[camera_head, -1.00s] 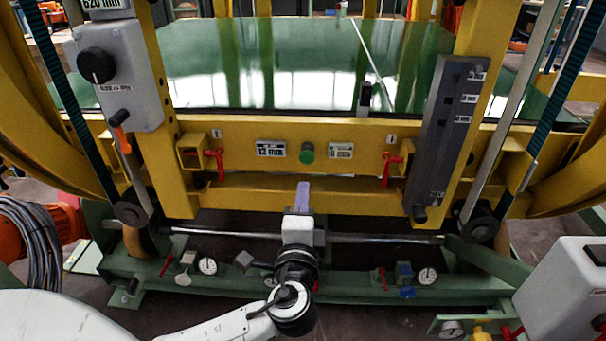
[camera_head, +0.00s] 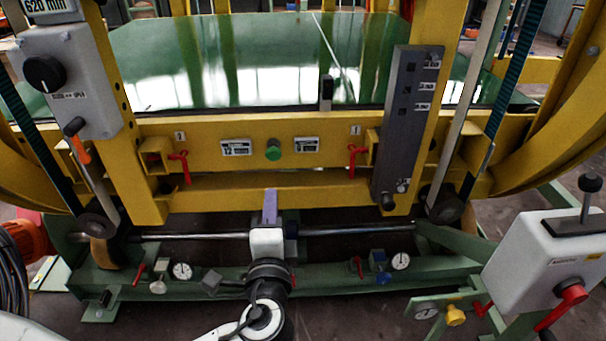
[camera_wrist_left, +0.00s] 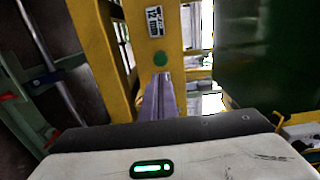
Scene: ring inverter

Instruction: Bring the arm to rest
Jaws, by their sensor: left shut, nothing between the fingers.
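My left gripper (camera_head: 269,205) is in the lower middle of the head view, in front of the yellow frame's lower beam (camera_head: 320,199). Its slim grey-purple fingers are together, with nothing between them. The fingers also show in the left wrist view (camera_wrist_left: 158,98), pointing toward the yellow frame and its green button (camera_wrist_left: 160,59). In the head view the green button (camera_head: 273,150) is above the fingertips. I cannot tell how much gap there is between the fingertips and the frame. My right gripper is not in view.
A steel bar (camera_head: 355,230) and a green base with dials (camera_head: 182,271) are close around the gripper. Red clamp handles (camera_head: 181,166) stick out from the yellow frame. A grey control box (camera_head: 550,262) with a lever stands at the right.

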